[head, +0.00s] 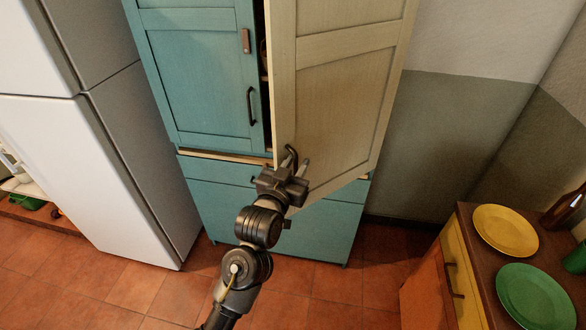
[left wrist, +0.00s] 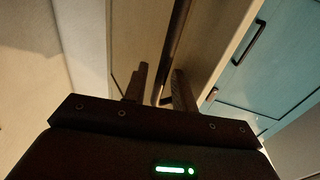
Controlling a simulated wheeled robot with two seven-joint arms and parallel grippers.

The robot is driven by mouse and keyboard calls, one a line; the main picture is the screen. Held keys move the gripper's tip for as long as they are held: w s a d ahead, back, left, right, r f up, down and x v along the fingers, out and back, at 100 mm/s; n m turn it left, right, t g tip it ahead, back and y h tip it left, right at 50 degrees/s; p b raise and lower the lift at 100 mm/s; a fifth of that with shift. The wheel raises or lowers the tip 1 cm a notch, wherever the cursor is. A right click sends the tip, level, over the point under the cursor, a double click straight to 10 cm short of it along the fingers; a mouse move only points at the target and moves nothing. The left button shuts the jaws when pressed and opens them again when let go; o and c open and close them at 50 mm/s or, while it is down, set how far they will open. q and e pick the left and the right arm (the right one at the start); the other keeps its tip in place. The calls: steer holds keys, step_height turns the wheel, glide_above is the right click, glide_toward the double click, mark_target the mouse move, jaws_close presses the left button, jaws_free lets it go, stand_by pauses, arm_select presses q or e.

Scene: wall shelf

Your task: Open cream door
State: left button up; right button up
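The cream door (head: 335,90) of the tall cabinet stands ajar, with a dark gap along its left edge. It also shows in the left wrist view (left wrist: 208,45). Its dark curved handle (head: 291,154) is near the door's lower left corner. My left gripper (head: 298,168) is at this handle. In the left wrist view its two fingers (left wrist: 162,85) are apart, with the handle bar (left wrist: 177,35) running between them. Some space shows beside the bar, so the fingers do not look closed on it. My right gripper is not in view.
The teal door (head: 205,80), with a dark handle, is closed left of the cream one. Teal drawers (head: 225,195) are below. A white fridge (head: 90,150) stands left. A low counter with yellow (head: 506,229) and green (head: 535,296) plates is right. Tiled floor (head: 315,290) is clear in front.

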arm_select(q)
steer(key=b+v, duration=0.2)
steer(key=v, duration=0.8)
steer(key=shift+s+b, duration=0.3)
steer(key=shift+b, duration=0.05)
steer(key=shift+a, duration=0.1)
